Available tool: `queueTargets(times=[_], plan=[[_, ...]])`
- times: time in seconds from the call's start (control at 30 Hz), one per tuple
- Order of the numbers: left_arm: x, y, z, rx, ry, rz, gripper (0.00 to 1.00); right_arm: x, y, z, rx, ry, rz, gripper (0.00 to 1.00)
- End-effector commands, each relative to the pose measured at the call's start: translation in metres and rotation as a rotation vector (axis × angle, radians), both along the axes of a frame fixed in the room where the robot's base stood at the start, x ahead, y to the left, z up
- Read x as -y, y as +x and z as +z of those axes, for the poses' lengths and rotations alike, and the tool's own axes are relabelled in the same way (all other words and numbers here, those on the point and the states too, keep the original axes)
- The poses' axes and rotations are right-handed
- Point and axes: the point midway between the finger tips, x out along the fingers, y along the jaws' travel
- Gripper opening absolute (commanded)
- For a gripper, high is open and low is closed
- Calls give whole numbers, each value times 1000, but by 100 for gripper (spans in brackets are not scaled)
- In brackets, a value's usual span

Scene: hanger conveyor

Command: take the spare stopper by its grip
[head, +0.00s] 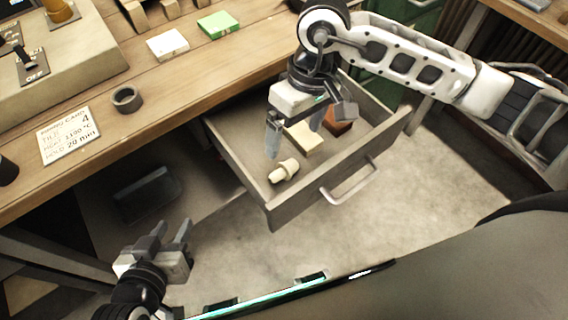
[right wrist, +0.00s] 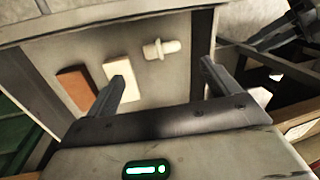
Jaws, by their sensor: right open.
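The spare stopper (head: 284,170) is a cream plug with a wide collar and a narrower end, lying on its side in the open drawer near its front left corner. It also shows in the right wrist view (right wrist: 161,49), beyond my fingertips. My right gripper (head: 294,136) is open and empty above the drawer, with its fingers pointing down. In the right wrist view its two fingers (right wrist: 163,75) are spread apart, with the stopper clear of both. My left gripper (head: 173,232) is low at the left, below the bench edge, with its fingers apart and nothing between them.
The drawer (head: 257,208) stands pulled out, with a handle (head: 350,183) on its front. A cream block (head: 304,137) and a red-brown block (head: 337,127) lie beside the stopper. A dark ring (head: 127,98) and a printed card (head: 69,135) are on the bench.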

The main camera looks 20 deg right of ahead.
Motion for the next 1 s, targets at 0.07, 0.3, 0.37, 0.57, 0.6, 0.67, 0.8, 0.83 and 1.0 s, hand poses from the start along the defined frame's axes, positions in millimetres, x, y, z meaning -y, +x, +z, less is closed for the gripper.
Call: queueTargets(times=[0.07, 0.3, 0.37, 0.57, 0.6, 0.67, 0.8, 0.83, 1.0], plan=[[0, -1, 0, -5, 1, -1, 36, -3, -3, -16, -4, 0, 1, 88], [0, -1, 1, -3, 3, -1, 36, -8, -4, -38, 0, 1, 0, 88], [0, 0, 2, -1, 3, -1, 36, -9, -4, -41, -1, 2, 0, 88], [-1, 5, 10, 9, 12, -2, 36, -19, -6, -67, -4, 4, -1, 88], [-1, 5, 9, 10, 14, -2, 36, -20, -7, -74, -5, 3, -2, 88], [-1, 5, 8, 8, 16, -2, 36, -20, -7, -81, -2, 1, -1, 88], [-1, 4, 4, 1, 20, -4, 36, -22, -7, -88, 1, 2, 0, 88], [-1, 4, 4, 1, 20, -4, 36, -22, -7, -88, 1, 2, 0, 88], [-1, 4, 4, 0, 21, -4, 36, -21, -7, -88, 1, 2, 0, 85]])
